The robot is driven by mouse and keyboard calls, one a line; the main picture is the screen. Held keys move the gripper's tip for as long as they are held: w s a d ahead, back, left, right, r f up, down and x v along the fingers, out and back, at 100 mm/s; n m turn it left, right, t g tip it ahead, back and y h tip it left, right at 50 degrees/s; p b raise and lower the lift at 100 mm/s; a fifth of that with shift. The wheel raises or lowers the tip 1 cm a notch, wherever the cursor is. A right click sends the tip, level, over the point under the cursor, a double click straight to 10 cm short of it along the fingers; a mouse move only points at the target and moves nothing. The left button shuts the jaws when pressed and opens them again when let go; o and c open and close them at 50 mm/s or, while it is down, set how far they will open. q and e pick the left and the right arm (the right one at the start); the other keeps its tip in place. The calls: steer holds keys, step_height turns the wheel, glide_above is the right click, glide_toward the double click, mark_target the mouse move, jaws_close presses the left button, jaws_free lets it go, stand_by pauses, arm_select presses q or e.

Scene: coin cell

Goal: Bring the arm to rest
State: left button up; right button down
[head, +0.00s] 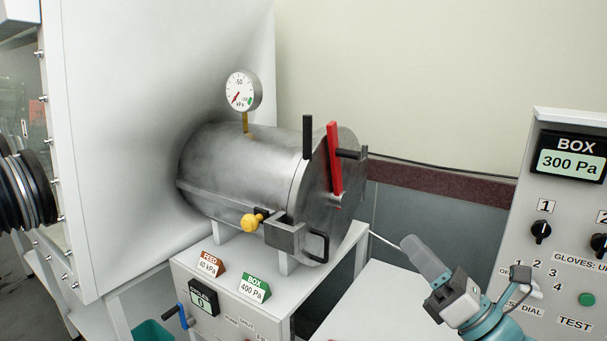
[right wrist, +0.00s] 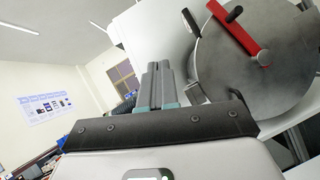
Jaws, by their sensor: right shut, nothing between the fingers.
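My right gripper (head: 410,245) shows at the lower right of the head view, its grey fingers pointing up and left. It is shut and empty, in front of and to the right of the metal cylinder chamber (head: 235,165). In the right wrist view its two fingers (right wrist: 162,82) stand together, with nothing between them. The chamber's round door with a red lever (head: 334,158) is at the right of that view, apart from the fingers. My left gripper is not in view.
A control panel reading BOX 300 Pa (head: 569,159) stands at the right, close to my right arm. A white console (head: 240,285) with a blue crank (head: 183,314) is below the chamber. A pale work surface (head: 370,305) lies between console and panel. A yellow knob (head: 251,223) sticks out from the chamber.

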steer(key=s+a+f+n+g+h, duration=0.1)
steer(key=s+a+f+n+g, duration=0.2)
steer(key=f, duration=0.6)
steer(key=a+f+n+g+h, duration=0.1)
steer(key=a+f+n+g, duration=0.2)
steer(key=f, duration=0.6)
steer(key=s+a+f+n+g+h, duration=0.1)
steer(key=s+a+f+g+h, duration=0.15)
steer(key=f+g, duration=0.45)
steer(key=s+d+f+n+g+h, duration=0.1)
steer(key=s+f+n+h, duration=0.1)
steer(key=s+f+n, duration=0.4)
steer(key=s+d+f+n+g+h, duration=0.1)
steer(key=s+f+n+h, duration=0.2)
steer(key=f, duration=1.1)
steer(key=s+f+n+g+h, duration=0.2)
steer(key=s+f+n, duration=0.7)
steer(key=n, duration=0.5)
steer(key=shift+s+d+f+h, duration=0.2)
steer(key=shift+d+f+h, duration=0.2)
steer(key=shift+f+h, duration=0.15)
steer(key=shift+r, duration=0.1)
